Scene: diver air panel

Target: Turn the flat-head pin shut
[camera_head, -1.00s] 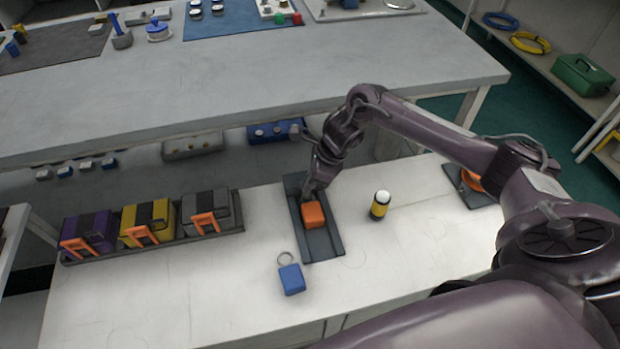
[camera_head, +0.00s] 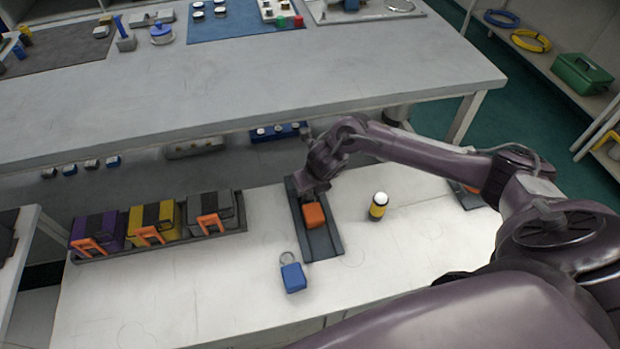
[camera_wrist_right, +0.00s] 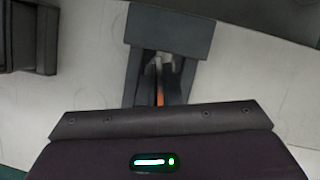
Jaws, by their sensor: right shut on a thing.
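An orange block (camera_head: 314,215) sits in a long dark grey tray (camera_head: 325,245) on the white lower bench. My right gripper (camera_head: 310,193) reaches down over the tray at the block's far end. In the right wrist view the gripper (camera_wrist_right: 165,62) has its fingers close together over the tray (camera_wrist_right: 170,28). A small pale piece shows between the fingertips, with a sliver of orange near it. I take the pale piece to be the flat-head pin; the fingers hide most of it. My left gripper is not in view.
A yellow-and-black cylinder with a white top (camera_head: 379,205) stands right of the tray. A blue tag with a ring (camera_head: 293,277) lies in front. Purple, yellow and grey boxes stand in a rack (camera_head: 160,250) at left. The upper bench (camera_head: 250,85) overhangs behind.

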